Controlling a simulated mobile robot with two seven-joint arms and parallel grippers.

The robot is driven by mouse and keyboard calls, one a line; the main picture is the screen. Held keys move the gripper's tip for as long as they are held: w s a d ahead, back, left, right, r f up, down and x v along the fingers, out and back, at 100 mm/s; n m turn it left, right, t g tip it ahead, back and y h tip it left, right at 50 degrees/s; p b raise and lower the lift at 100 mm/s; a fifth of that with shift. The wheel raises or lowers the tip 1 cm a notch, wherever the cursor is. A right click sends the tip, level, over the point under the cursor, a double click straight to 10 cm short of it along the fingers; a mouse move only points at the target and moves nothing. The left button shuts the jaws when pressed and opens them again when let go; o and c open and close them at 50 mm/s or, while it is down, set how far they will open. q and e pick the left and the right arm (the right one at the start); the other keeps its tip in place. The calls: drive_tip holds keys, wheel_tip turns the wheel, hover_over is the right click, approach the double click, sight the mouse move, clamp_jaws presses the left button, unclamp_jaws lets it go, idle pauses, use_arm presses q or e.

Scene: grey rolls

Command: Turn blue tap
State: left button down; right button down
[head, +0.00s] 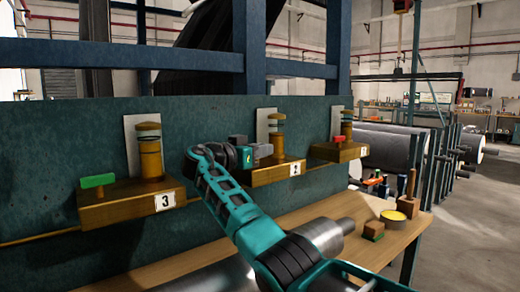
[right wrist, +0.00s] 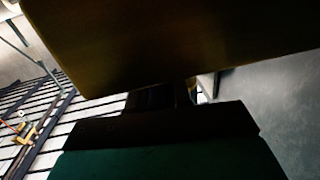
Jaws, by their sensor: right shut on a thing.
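Three wooden blocks with taps line the green panel in the head view. The left block (head: 130,203), labelled 3, has a green handle (head: 98,181). The right block (head: 338,153) has a red handle (head: 338,140). My right gripper (head: 252,151) is shut at the middle block (head: 275,175), left of its yellow post (head: 277,138). I see no blue tap. In the right wrist view, a brownish block (right wrist: 180,45) fills the top, close to the gripper; the grip is dark and unclear.
A wooden bench (head: 350,215) stands below, with a metal roll (head: 323,236), a small wooden block (head: 374,231), a yellow-filled round dish (head: 393,217) and a brush-like tool (head: 407,200). Blue frame posts (head: 250,45) rise behind the panel. Large grey rolls (head: 390,146) lie at right.

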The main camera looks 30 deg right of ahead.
use_arm(q)
drive_tip(key=shift+w+r+p, duration=0.1)
drive_tip(key=shift+r+p, duration=0.2)
drive_tip(key=shift+r, duration=0.15)
use_arm(e)
drive_tip(key=shift+s+r+m+g, duration=0.1)
drive_tip(key=shift+m+g, duration=0.6)
drive_tip(key=shift+g, duration=0.4)
drive_tip(key=c, duration=1.1)
unclamp_jaws()
drive_tip(key=shift+c, duration=0.2)
